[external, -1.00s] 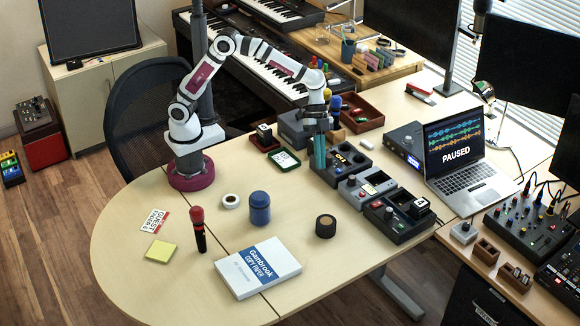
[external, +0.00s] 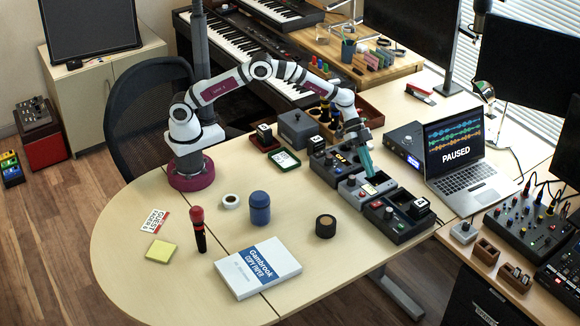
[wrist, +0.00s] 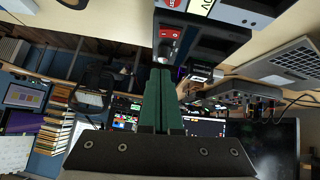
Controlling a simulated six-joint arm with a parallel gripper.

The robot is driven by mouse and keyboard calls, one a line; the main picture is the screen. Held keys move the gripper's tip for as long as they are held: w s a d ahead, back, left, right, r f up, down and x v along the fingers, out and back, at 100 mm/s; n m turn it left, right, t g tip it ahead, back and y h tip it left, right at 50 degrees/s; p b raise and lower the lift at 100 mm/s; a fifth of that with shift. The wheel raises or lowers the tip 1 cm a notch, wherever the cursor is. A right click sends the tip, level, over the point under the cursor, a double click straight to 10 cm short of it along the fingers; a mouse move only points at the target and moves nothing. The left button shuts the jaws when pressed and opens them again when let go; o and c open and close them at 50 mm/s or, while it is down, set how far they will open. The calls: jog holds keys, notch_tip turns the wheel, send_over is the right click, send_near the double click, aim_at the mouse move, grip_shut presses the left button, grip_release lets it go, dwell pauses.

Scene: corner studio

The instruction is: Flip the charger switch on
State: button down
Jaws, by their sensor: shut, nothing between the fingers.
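Three switch boxes stand in a row on the table; I cannot read which is labelled charger. The middle one is a grey box (external: 353,197). A red rocker switch (wrist: 170,34) on a box shows close ahead of the fingers in the wrist view. My gripper (external: 371,174) has green fingers pressed together with nothing between them; they also show in the wrist view (wrist: 161,72). In the external view the tips hang over the middle box and cover part of its top. I cannot tell whether they touch it or which way the switch is set.
A dark box (external: 398,222) with a red button stands at the front right of the row, another (external: 325,173) behind. A laptop (external: 463,165) is to the right. The copy paper pack (external: 258,268), black roll (external: 325,227) and blue jar (external: 260,208) stand in front; open table lies between.

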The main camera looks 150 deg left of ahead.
aim_at(379, 205)
jog(key=x, duration=0.5)
jog(key=shift+w+d+f, duration=0.1)
jog(key=shift+w+f, duration=0.1)
jog(key=shift+f, duration=0.15)
notch_tip(379, 205, down, 2)
jog(key=shift+s+d+f, duration=0.1)
jog(key=shift+d+f, duration=0.05)
jog(key=shift+f, duration=0.55)
jog(key=shift+d+f, duration=0.15)
jog(key=shift+f, duration=0.2)
jog(key=shift+a+r, duration=0.25)
jog(key=shift+a, duration=0.55)
